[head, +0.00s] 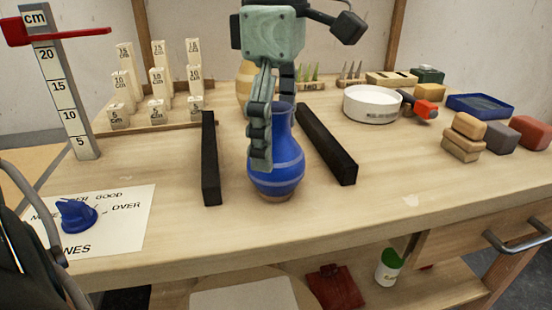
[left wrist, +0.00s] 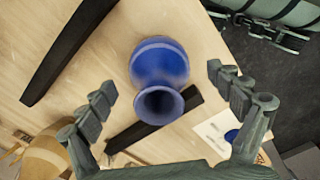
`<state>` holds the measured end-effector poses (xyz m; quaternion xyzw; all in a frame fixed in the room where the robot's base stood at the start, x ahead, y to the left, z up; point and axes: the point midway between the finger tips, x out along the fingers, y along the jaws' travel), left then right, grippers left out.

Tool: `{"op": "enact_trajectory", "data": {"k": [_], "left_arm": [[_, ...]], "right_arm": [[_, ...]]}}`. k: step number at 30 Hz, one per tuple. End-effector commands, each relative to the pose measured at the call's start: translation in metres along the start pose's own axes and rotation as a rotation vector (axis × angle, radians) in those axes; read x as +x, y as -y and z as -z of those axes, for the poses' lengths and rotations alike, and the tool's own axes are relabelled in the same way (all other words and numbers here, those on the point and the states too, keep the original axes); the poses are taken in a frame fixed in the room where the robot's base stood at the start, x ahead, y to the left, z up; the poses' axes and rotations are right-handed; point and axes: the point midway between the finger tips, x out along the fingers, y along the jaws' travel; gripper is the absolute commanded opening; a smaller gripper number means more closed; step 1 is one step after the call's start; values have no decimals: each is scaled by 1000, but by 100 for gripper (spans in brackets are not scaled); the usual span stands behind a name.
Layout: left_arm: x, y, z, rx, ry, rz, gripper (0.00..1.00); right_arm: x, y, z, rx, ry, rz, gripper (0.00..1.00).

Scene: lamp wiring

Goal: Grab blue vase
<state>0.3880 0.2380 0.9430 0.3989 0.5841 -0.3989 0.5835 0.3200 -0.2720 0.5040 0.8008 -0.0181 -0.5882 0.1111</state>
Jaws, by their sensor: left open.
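The blue vase (head: 283,172) stands upright on the workbench near its front edge, with pale bands around its body. My left gripper (head: 270,105) reaches down over it from above and is open. In the head view one finger hangs in front of the vase and hides part of its neck and body. In the left wrist view the vase (left wrist: 160,65) shows its open mouth between the two spread fingers, with visible room on both sides. I see no grip on it. My right gripper is not in view.
Black bars (head: 210,160) and (head: 326,142) flank the vase. A tan vase (head: 243,82) stands behind it. A height gauge (head: 62,85) and a card (head: 125,225) with a blue piece (head: 77,214) are left. A white dish (head: 371,104) and several blocks (head: 464,137) are right.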

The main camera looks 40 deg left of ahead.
Motion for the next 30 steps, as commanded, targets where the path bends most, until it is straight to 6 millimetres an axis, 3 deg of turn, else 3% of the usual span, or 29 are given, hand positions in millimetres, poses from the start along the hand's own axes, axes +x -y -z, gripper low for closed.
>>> {"op": "enact_trajectory", "data": {"k": [4, 11, 28, 30], "left_arm": [[15, 0, 0, 0, 2, 0, 92], [17, 0, 0, -1, 3, -2, 92], [16, 0, 0, -1, 3, -2, 24], [16, 0, 0, -1, 3, -3, 22]], "right_arm": [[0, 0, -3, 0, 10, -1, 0], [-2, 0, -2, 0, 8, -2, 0], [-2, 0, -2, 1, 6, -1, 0], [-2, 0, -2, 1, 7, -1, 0]]}}
